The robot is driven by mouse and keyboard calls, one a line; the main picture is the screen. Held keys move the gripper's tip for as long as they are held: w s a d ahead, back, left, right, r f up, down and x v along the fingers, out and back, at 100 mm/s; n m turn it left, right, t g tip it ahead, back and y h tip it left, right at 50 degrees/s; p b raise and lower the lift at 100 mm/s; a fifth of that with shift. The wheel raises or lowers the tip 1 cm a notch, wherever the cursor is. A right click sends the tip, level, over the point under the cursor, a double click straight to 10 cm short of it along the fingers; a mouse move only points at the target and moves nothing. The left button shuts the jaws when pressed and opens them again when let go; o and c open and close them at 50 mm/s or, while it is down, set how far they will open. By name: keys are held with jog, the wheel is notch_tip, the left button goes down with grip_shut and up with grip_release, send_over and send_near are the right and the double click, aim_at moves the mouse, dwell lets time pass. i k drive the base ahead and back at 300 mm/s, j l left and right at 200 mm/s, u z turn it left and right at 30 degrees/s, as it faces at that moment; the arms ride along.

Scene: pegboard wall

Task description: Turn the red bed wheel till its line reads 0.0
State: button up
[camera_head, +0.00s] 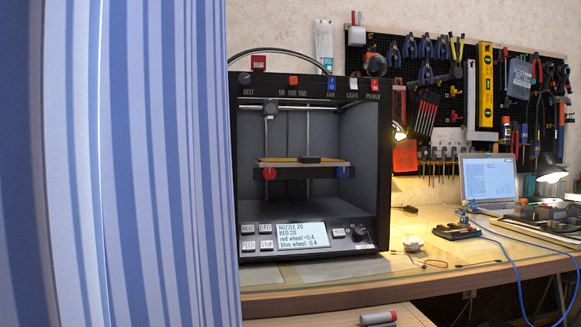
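The red bed wheel (269,173) sits under the left front corner of the printer's bed (330,163). A blue wheel (343,171) sits under the right front corner. The printer's display (301,235) reads nozzle 20, bed 20, a red wheel line of 0.4 whose sign is too small to be sure of, and blue wheel -0.4. A small dark block (310,159) lies on the bed. The printer (384,165) is open at the front. My gripper is not in view.
A blue-striped cloth (120,160) fills the left side and hides whatever is behind it. The printer stands on a wooden bench (420,262). A laptop (488,180), a lamp (551,168) and wires are to the right. A grey and red cylinder (377,318) lies low in front.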

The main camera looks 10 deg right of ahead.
aim_at(269, 173)
jog(key=l+u, duration=0.15)
jog(key=k+l+u, duration=0.2)
jog(key=u, duration=0.3)
jog(key=k+l+u, duration=0.15)
jog(key=u, duration=0.35)
jog(key=k+j, duration=0.05)
jog(key=k, duration=0.05)
